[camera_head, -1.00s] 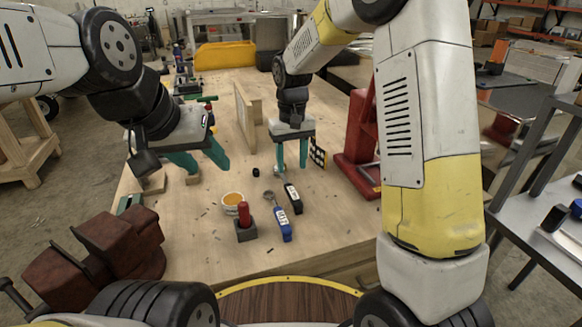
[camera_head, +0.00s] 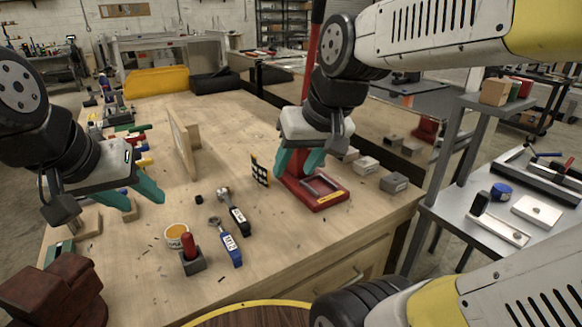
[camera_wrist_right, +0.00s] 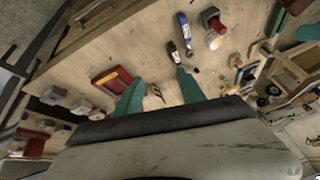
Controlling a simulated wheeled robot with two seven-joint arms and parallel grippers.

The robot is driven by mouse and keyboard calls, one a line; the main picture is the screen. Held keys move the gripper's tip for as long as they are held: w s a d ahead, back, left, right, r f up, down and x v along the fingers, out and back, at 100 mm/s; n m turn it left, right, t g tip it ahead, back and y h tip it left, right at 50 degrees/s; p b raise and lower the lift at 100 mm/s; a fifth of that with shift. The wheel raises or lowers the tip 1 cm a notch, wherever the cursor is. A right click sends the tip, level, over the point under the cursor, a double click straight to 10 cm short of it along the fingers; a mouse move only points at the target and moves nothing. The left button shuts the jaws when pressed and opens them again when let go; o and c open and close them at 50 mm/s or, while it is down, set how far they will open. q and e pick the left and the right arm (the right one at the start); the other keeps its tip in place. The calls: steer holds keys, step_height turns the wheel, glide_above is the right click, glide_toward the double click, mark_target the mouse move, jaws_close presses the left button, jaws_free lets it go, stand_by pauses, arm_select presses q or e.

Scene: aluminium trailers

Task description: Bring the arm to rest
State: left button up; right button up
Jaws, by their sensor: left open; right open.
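My right gripper (camera_head: 299,164) is open and empty, with its teal fingers pointing down in front of the red press stand (camera_head: 318,196) at the right of the workbench. In the right wrist view its two fingers (camera_wrist_right: 158,92) are spread with nothing between them. The red stand (camera_wrist_right: 113,78) lies beyond the left finger there. My left gripper (camera_head: 110,202) is open and empty over the left side of the bench, near small wooden blocks. Whether its fingertips touch anything cannot be told.
Grey blocks (camera_head: 394,182) line the right edge. A metal side table (camera_head: 470,229) stands right.

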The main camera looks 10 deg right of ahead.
steer(key=s, duration=0.1)
steer(key=s+t, duration=0.1)
steer(key=s, duration=0.1)
steer(key=shift+s+d+f, duration=0.1)
steer(key=shift+d+f, duration=0.1)
steer(key=shift+d, duration=0.2)
steer(key=shift+o, duration=0.4)
stand_by(0.7)
